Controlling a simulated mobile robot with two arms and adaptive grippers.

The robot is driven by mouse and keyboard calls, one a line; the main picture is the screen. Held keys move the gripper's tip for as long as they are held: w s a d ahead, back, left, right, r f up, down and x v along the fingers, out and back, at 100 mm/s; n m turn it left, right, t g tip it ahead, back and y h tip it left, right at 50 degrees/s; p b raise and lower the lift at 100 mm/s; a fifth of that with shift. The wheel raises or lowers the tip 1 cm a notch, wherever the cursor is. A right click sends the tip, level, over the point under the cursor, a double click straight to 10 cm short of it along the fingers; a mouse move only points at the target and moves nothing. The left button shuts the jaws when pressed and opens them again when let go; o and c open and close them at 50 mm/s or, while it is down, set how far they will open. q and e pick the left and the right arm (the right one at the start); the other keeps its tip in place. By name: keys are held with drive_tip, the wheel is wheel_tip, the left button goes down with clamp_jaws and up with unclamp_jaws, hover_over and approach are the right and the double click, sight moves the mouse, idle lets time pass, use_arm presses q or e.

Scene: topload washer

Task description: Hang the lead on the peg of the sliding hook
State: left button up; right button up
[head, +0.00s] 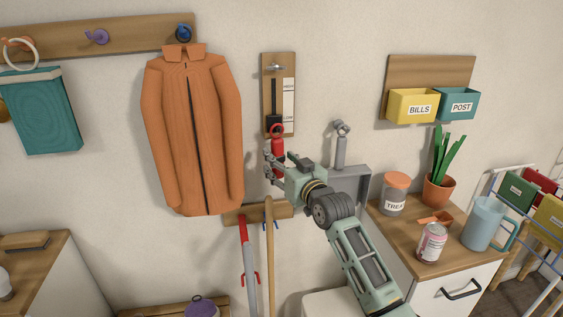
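The sliding hook's wooden board (265,88) is on the wall at the centre, with a dark vertical track (274,92), a pale label strip and a metal knob on top. The red lead (277,147) is upright at the board's lower end, its loop uppermost in front of the bottom of the track. I cannot tell whether the loop is around the peg or only in front of it. My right gripper (270,164) reaches in from the lower right, its fingers closed about the lead's red body and partly hiding it. My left gripper is not in view.
An orange coat (193,130) hangs close on the left. A wooden rack (240,214) with long handles is below; a grey box (350,185) is behind my arm. At right are BILLS (410,105) and POST (458,104) bins and a cluttered cabinet (395,225).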

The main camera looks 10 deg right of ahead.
drive_tip(key=shift+s, duration=0.1)
drive_tip(key=shift+s+d+f, duration=0.1)
drive_tip(key=shift+s, duration=0.2)
drive_tip(key=v, duration=1.1)
drive_tip(key=s+d+f+m+g+h, duration=0.1)
drive_tip(key=d+f+g, duration=0.1)
drive_tip(key=f, duration=1.1)
drive_tip(key=s+d+f+m+g+h, duration=0.1)
drive_tip(key=f+g+h, duration=0.1)
drive_tip(key=f, duration=1.2)
drive_tip(key=s+f+g, duration=0.1)
drive_tip(key=s+f, duration=0.3)
drive_tip(key=f, duration=0.3)
drive_tip(key=s+d+f+g, duration=0.1)
drive_tip(key=s+f+g, duration=0.15)
drive_tip(key=f, duration=0.35)
drive_tip(key=s+f+g, duration=0.1)
drive_tip(key=s+f, duration=0.3)
drive_tip(key=f, duration=0.3)
drive_tip(key=s+f+g, duration=0.2)
drive_tip(key=s+f, duration=0.6)
drive_tip(key=s, duration=0.7)
drive_tip(key=s+f+n+g+h, duration=0.1)
drive_tip(key=s+f+g, duration=0.2)
drive_tip(key=s+f, duration=0.5)
drive_tip(key=s+f+g, duration=0.3)
drive_tip(key=s+f, duration=0.6)
drive_tip(key=s, duration=1.4)
drive_tip(key=shift+s+h, duration=0.3)
drive_tip(key=shift+s, duration=0.05)
